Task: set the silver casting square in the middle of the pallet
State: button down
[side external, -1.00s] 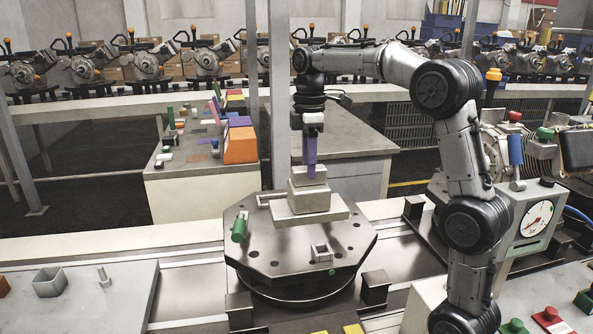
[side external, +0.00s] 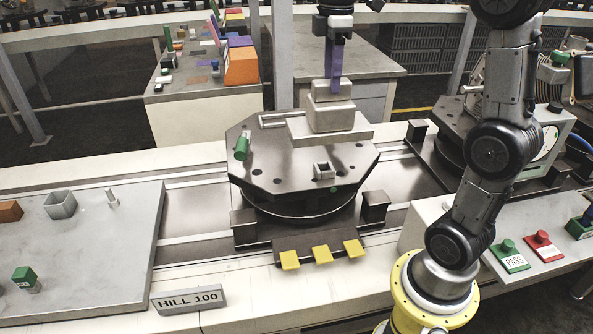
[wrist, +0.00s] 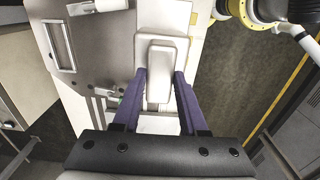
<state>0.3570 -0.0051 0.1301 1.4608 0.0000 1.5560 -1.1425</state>
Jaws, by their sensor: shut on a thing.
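The silver casting (side external: 331,120), a pale stepped block on a wide flat base, is in my gripper (side external: 335,85). The purple fingers are shut on its narrow top block. In the wrist view the casting (wrist: 158,72) sits between the fingertips (wrist: 160,88). The pallet (side external: 285,178) is a dark eight-sided plate with holes. The casting is over its back right part in the side view, off the middle, with its base reaching toward the right edge. I cannot tell whether the base touches the plate.
The pallet carries a green cylinder (side external: 242,147) at left, a bar handle (side external: 280,120) at the back and a small square bracket (side external: 323,170) at the front. Dark blocks (side external: 375,206) stand around it. Yellow tabs (side external: 322,254) lie in front. A grey table (side external: 80,245) is at left.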

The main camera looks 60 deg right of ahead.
jog(key=shift+r, duration=0.15)
dwell(0.3)
jog(key=shift+w+d+r, duration=0.1)
jog(key=shift+w+r, duration=0.15)
jog(key=shift+r, duration=0.05)
jog(key=w+d+f, duration=0.2)
jog(key=w+d, duration=0.1)
jog(key=w, duration=0.4)
jog(key=w+d+f, duration=0.3)
jog(key=w, duration=0.4)
jog(key=shift+d+f, duration=0.15)
jog(key=shift+f, duration=0.15)
jog(key=shift+w, duration=0.1)
notch_tip(320, 180, down, 7)
jog(key=shift+r, duration=0.15)
jog(key=shift+f, duration=0.65)
dwell(1.0)
